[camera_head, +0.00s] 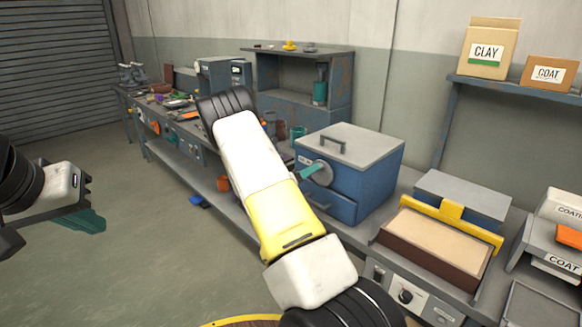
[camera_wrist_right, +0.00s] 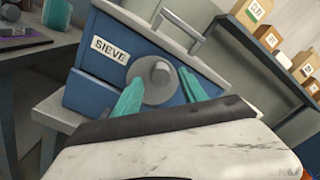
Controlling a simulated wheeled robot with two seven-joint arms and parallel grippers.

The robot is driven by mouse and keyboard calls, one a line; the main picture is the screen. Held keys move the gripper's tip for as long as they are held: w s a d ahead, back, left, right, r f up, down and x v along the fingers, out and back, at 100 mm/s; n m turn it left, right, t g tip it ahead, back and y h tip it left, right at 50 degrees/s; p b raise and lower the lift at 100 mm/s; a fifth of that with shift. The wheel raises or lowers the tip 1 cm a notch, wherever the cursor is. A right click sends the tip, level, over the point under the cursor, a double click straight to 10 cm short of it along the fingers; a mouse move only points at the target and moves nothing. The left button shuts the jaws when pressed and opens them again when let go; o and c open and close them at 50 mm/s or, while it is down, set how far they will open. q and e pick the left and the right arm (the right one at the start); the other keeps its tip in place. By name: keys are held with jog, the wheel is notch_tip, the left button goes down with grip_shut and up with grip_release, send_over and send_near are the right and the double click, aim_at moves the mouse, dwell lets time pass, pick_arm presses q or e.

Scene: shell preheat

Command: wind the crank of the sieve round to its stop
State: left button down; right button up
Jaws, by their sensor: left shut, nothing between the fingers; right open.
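The sieve (camera_head: 372,172) is a blue box with a grey lid and a top handle, on the bench right of centre. Its front label reads SIEVE in the right wrist view (camera_wrist_right: 110,50). The crank (camera_head: 323,180) shows as a grey round disc on its front face. In the right wrist view the crank (camera_wrist_right: 157,88) has a rounded hub facing me. My right gripper (camera_wrist_right: 160,76) is open, its teal fingers on either side of the hub; I cannot tell whether they touch it. My arm hides much of it in the head view. My left gripper (camera_head: 92,220) is shut and empty, away at the left.
A brown tray of pale material (camera_head: 437,240) with a yellow bar sits right of the sieve. A cluttered bench (camera_head: 165,108) runs along the back left. The floor at left is mostly clear.

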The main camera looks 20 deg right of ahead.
aim_at(318, 175)
jog(key=shift+x, duration=1.55)
grip_shut()
